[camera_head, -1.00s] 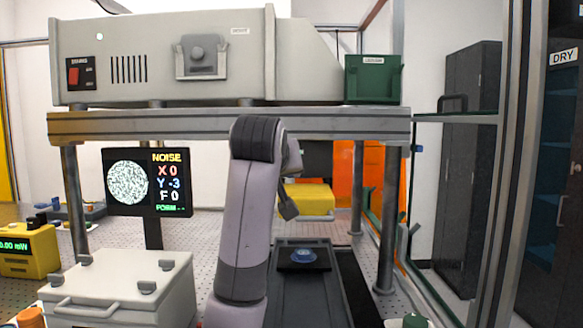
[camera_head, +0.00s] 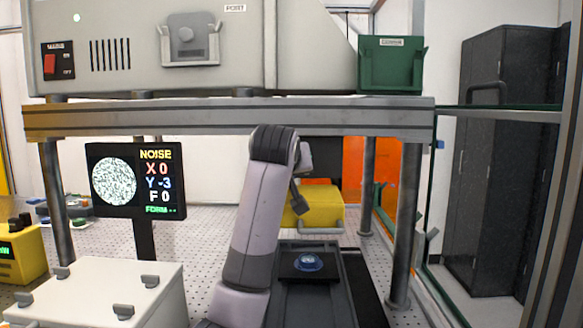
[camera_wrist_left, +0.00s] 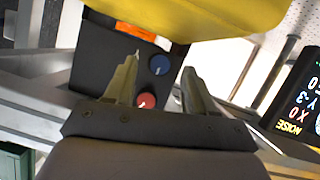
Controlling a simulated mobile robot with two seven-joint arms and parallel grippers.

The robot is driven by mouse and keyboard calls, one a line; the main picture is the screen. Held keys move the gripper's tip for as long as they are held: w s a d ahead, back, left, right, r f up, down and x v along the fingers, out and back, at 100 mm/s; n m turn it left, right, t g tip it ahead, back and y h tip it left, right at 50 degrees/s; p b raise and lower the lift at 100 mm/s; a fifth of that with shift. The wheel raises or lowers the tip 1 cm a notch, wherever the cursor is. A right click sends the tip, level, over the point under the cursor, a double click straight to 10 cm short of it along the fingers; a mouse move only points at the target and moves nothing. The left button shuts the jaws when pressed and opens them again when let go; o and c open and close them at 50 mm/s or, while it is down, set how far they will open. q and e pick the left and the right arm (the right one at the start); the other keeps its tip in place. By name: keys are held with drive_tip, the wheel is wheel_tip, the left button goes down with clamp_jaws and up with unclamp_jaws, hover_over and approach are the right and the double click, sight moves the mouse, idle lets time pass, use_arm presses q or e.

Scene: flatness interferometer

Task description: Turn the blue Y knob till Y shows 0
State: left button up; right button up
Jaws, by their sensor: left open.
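The blue knob (camera_wrist_left: 159,64) sits on a dark panel (camera_wrist_left: 92,60) in the left wrist view, with a white mark on its face. A red knob (camera_wrist_left: 146,100) is on the same panel, nearer the gripper's base. My left gripper (camera_wrist_left: 160,67) is open, with its fingers on either side of the blue knob's place in the picture; I cannot tell whether they reach it. In the head view my arm hides the knobs. The display (camera_head: 136,180) reads NOISE, X 0, Y -3, F 0, beside a speckled grey disc. My right gripper is not in view.
A yellow block (camera_head: 312,206) lies under the grey bench frame (camera_head: 230,120); yellow also fills the top of the wrist view. A dark stage with a clear bluish disc (camera_head: 309,262) is right of my arm. A white lidded case (camera_head: 95,295) stands front left.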

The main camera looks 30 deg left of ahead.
use_arm(q)
drive_tip(key=shift+x, duration=0.85)
clamp_jaws()
drive_tip(key=shift+w+d+m+g+y, duration=0.15)
drive_tip(key=shift+m+g+y, duration=0.55)
drive_tip(key=shift+m+y, duration=0.85)
drive_tip(key=shift+m+h, duration=0.35)
drive_tip(key=shift+m, duration=0.1)
unclamp_jaws()
